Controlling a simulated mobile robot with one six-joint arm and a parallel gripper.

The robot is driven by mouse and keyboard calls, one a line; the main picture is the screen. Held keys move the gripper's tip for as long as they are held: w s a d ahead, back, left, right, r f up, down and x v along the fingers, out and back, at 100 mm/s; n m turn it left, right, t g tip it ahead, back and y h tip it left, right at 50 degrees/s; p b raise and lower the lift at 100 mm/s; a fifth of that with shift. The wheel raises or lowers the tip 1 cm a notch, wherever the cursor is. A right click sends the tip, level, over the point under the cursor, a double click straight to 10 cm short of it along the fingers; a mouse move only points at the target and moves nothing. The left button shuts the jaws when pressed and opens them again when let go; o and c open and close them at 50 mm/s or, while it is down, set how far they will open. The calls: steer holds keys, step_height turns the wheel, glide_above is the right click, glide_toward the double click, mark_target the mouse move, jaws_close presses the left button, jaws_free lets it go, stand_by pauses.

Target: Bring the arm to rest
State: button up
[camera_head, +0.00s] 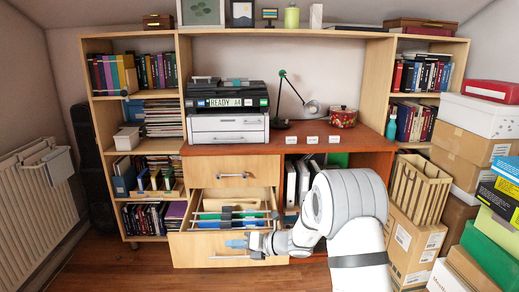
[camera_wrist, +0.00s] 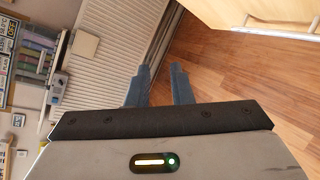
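My arm reaches in from the lower right of the head view. My gripper (camera_head: 238,243) is low in front of the desk, overlapping the front of the open lower drawer (camera_head: 190,251). In the wrist view my gripper (camera_wrist: 159,82) has its two blue-grey fingers apart, with nothing between them. Wooden floor and the radiator's edge show beyond the fingertips. The drawer is pulled out and holds hanging files (camera_head: 228,215). I cannot tell how far the fingertips are from the drawer front.
The upper drawer (camera_head: 232,171) is shut. A printer (camera_head: 227,110), a lamp (camera_head: 283,95) and a red pot (camera_head: 343,117) stand on the desk. Stacked boxes (camera_head: 480,115) fill the right side. A radiator (camera_head: 35,195) lines the left wall. The floor (camera_head: 130,262) at left is clear.

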steer(key=s+d+r+n+g+h+p, duration=0.2)
steer(key=s+d+r+n+p, duration=0.15)
steer(key=s+r+n, duration=0.5)
steer(key=s+d+r+n+g+h+p, duration=0.25)
steer(key=s+r+n+p, duration=0.25)
steer(key=s+r+n, duration=0.35)
steer(key=s+d+r+n+t+h+p, duration=0.2)
steer(key=s+d+r+n+h+p, duration=0.7)
steer(key=s+d+r+n, duration=0.4)
steer(key=s+d+n, duration=0.2)
steer(key=s+d, duration=0.1)
steer(key=shift+s+d+p, duration=0.15)
steer(key=shift+s+p, duration=0.05)
steer(key=shift+p, duration=0.1)
